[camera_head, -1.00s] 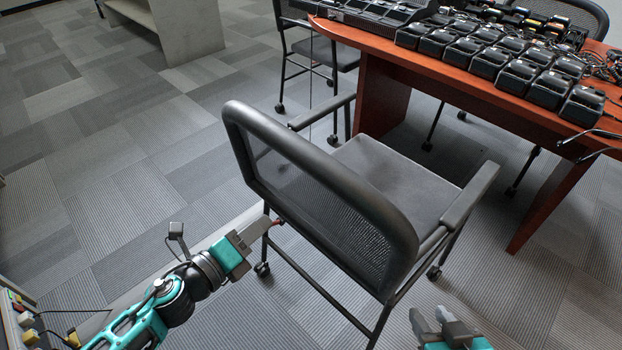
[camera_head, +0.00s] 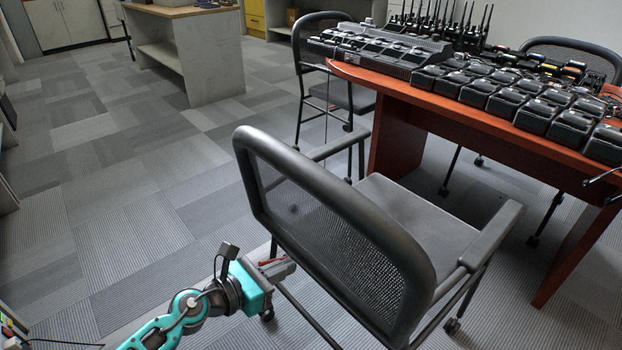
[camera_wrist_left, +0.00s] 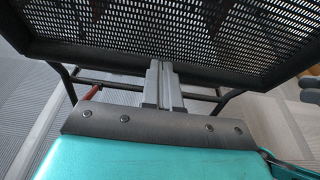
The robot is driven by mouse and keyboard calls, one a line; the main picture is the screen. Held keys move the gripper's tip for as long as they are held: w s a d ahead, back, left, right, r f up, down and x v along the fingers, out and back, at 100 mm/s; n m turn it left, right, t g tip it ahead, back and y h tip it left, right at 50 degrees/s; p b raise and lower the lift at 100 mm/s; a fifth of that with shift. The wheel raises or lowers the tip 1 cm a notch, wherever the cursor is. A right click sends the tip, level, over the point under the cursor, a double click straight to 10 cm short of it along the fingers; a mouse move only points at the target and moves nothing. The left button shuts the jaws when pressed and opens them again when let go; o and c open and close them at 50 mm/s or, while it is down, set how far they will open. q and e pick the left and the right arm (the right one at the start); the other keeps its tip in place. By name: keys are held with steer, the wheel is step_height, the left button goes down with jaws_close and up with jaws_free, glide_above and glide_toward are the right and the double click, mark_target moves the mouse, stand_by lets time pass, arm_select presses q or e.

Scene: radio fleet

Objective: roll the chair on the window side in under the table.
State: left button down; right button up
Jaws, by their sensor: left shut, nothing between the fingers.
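The near chair (camera_head: 345,225), black with a mesh back and grey seat, stands at the near side of the wooden table (camera_head: 400,140). Its back faces me and its seat front points toward the table. My left gripper (camera_head: 285,268) is behind the lower part of the chair back, its fingers together and empty. In the left wrist view the closed fingers (camera_wrist_left: 163,85) reach to the lower edge of the mesh back (camera_wrist_left: 190,35); I cannot tell whether they touch it. My right gripper is not in view.
Radio chargers (camera_head: 480,85) cover the tabletop. Another chair (camera_head: 335,85) stands at the table's far left end, and one more (camera_head: 570,55) behind it. A grey-sided counter (camera_head: 195,55) stands farther back. The carpet at left is open.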

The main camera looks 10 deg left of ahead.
mark_target(307, 252)
arm_select(q)
steer(key=shift+w+d, duration=0.15)
steer(key=shift+d, duration=0.05)
steer(key=shift+r+x, duration=0.2)
steer(key=shift+x, duration=0.65)
steer(key=shift+r+x, duration=0.2)
steer(key=shift+x, duration=0.7)
steer(key=shift+r+p+x, duration=0.15)
steer(key=shift+r+x, duration=0.05)
steer(key=shift+x, duration=0.65)
steer(key=shift+r+p+x, duration=0.15)
steer(key=shift+r+x, duration=0.05)
steer(key=shift+x, duration=0.7)
steer(key=shift+w+d, duration=0.1)
steer(key=shift+w+d, duration=0.1)
steer(key=shift+w, duration=0.05)
steer(key=r+b+x, duration=0.1)
steer(key=x, duration=0.5)
steer(key=shift+w+d+r, duration=0.2)
steer(key=shift+w+r, duration=0.05)
steer(key=shift+w, duration=0.1)
